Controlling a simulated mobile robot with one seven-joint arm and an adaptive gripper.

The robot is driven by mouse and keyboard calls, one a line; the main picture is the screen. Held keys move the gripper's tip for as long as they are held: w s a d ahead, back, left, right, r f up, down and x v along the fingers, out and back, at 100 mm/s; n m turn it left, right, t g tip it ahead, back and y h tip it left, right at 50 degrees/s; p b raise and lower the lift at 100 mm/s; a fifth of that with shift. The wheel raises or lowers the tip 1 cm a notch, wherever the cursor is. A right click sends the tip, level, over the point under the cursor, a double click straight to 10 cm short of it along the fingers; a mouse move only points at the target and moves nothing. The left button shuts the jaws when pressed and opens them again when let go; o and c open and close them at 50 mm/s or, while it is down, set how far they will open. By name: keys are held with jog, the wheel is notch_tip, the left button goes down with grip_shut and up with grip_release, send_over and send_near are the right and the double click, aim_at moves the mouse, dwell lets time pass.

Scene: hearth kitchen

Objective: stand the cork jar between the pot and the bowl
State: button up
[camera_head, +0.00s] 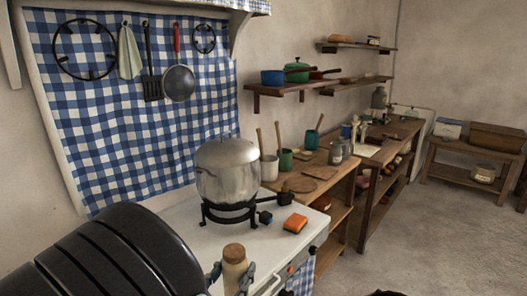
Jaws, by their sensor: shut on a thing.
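The cork jar (235,274) is at the bottom centre, a pale jar with a brown cork on top. My gripper (230,278) is shut on it, one finger on each side, and the jar is upright. Its lower part is cut off by the picture edge, so I cannot tell whether it touches anything. The large lidded metal pot (228,173) stands on a black burner ring on the white stove top, beyond the jar. I cannot make out a bowl for certain; my dark arm covers the lower left and may hide part of the stove top.
An orange sponge-like block (295,223) lies on the stove top (265,243), right of the pot. Dark burner knobs stick out beside it. A wooden counter (327,178) with mugs and boards continues to the right. Utensils hang on the checked cloth behind.

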jog(key=w+d+f+m+h+p, duration=0.1)
jog(key=d+p, duration=0.1)
jog(key=d, duration=0.8)
jog(key=w+d+f+m+g+h+p, duration=0.1)
jog(key=w+d+f+p, duration=0.1)
jog(key=d, duration=0.8)
jog(key=shift+w+d+f+h, duration=0.15)
jog(key=shift+w+d+h, duration=0.1)
jog(key=shift+d+h, duration=0.15)
jog(key=shift+s, duration=0.1)
